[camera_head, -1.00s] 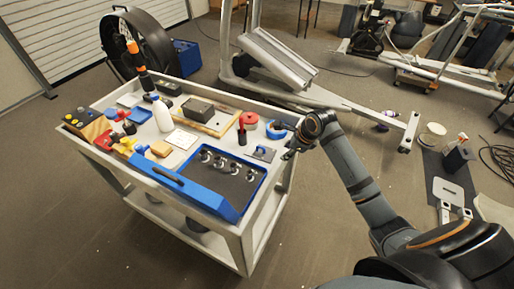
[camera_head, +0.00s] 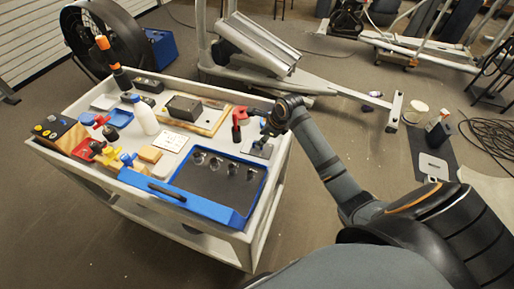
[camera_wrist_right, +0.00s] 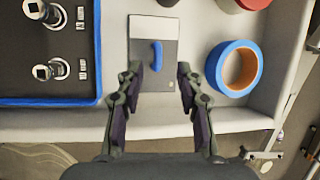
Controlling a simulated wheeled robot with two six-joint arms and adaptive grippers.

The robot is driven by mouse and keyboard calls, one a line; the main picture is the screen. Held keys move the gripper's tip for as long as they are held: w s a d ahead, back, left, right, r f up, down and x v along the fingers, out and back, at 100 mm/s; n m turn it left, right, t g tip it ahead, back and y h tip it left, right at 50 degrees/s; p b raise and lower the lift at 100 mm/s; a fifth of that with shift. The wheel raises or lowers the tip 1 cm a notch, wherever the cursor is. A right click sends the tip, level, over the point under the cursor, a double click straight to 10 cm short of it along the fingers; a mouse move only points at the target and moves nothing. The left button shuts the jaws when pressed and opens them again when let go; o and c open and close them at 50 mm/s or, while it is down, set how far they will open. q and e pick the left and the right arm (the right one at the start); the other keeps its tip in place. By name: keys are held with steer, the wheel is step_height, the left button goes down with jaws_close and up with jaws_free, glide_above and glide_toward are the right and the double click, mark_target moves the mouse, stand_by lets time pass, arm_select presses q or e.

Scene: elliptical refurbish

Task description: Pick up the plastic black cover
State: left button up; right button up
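In the head view, my right gripper (camera_head: 266,130) is over the cart's right edge. My left gripper is not in view.
A blue tape roll (camera_wrist_right: 233,68) is close right of the gripper. A blue-rimmed black tray (camera_head: 219,178) is at its left. A black box (camera_head: 184,107) stands on a wooden board. The white cart's rim (camera_head: 270,196) borders everything.

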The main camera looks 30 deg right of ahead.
steer(key=x, duration=0.4)
steer(key=shift+s+f, duration=0.1)
steer(key=shift+s, duration=0.1)
steer(key=shift+w+f, duration=0.2)
steer(key=shift+f, duration=0.15)
steer(key=c, duration=0.3)
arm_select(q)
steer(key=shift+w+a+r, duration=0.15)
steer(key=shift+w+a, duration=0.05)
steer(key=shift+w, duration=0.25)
arm_select(e)
jaws_close()
